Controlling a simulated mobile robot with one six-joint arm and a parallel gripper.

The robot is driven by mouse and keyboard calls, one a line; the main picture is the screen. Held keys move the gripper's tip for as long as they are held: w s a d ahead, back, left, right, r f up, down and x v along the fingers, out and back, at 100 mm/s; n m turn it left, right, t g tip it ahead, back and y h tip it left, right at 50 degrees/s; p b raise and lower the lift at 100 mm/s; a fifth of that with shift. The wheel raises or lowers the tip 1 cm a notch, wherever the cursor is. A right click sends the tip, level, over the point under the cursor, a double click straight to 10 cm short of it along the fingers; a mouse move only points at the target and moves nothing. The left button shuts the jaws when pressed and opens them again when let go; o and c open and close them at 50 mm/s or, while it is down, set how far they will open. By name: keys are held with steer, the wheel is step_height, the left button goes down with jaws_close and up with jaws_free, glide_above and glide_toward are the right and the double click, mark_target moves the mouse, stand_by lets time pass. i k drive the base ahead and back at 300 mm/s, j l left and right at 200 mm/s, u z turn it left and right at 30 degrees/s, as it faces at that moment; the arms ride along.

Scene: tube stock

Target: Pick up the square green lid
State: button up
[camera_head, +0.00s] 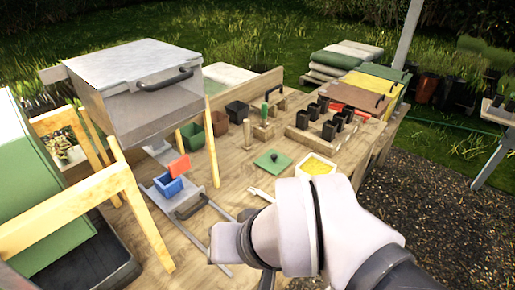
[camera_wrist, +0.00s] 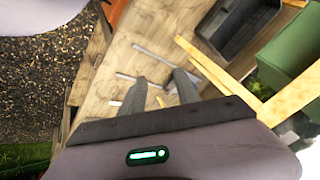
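The square green lid (camera_head: 272,159) lies flat on the wooden bench, with a small round knob on top. It is in the middle of the head view, left of a tray of yellow material (camera_head: 318,165). It does not show in the wrist view. My gripper (camera_wrist: 160,78) is open and empty in the wrist view, its two dark fingers apart with bare bench wood beyond them. In the head view my arm fills the lower middle, nearer than the lid, and mostly hides my gripper.
Black pots (camera_head: 329,130) stand in a wooden rack behind the lid. A wooden dibber (camera_head: 247,134) stands left of it. A blue pot (camera_head: 168,185), wooden posts (camera_head: 212,142) and a grey lidded box (camera_head: 135,90) are further left. Bare bench lies around the lid.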

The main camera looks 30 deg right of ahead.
mark_target(273, 161)
steer(key=i+l+u, duration=0.15)
steer(key=l+u, duration=0.2)
steer(key=l, duration=0.9)
steer(key=l+u, duration=0.3)
steer(key=l, duration=0.95)
steer(key=i, duration=0.05)
